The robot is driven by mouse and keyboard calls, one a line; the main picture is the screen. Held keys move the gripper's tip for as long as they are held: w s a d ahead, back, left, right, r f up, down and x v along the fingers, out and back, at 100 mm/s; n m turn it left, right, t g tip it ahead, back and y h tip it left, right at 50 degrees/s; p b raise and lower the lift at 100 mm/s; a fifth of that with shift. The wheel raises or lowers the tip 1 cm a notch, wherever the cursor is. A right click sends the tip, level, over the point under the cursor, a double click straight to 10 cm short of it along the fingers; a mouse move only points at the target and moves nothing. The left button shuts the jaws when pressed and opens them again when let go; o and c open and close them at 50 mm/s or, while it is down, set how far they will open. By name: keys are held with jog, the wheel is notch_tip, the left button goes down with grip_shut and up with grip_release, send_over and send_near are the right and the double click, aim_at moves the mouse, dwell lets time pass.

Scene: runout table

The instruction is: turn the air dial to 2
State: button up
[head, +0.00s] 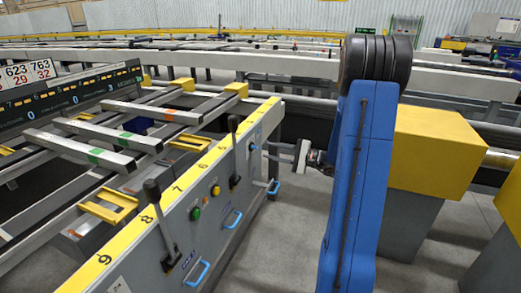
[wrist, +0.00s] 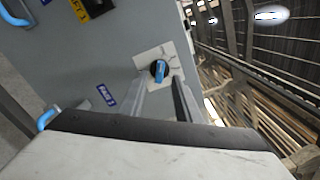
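The air dial (wrist: 160,70) is a round black knob with a blue grip bar, on a pale square plate on the grey panel. Marks on the plate are too small to read, so I cannot tell its setting. In the head view it seems to be the small blue spot (head: 252,146) near the panel's far end. My gripper (wrist: 170,84) has its two grey fingers apart, with nothing seen between them. In the wrist view the fingertips lie just below the dial; I cannot tell if they touch it. In the head view my gripper (head: 302,156) is right of the panel, apparently short of it.
The grey panel (head: 180,240) has a yellow numbered top edge. Two black levers (head: 235,125) (head: 153,190), a green button (head: 195,213), a yellow button (head: 215,191) and blue handles (head: 232,218) stick out from it. Grey floor (head: 290,235) is free between panel and arm.

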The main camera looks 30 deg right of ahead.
aim_at(257, 148)
jog(key=shift+x, duration=2.55)
grip_shut()
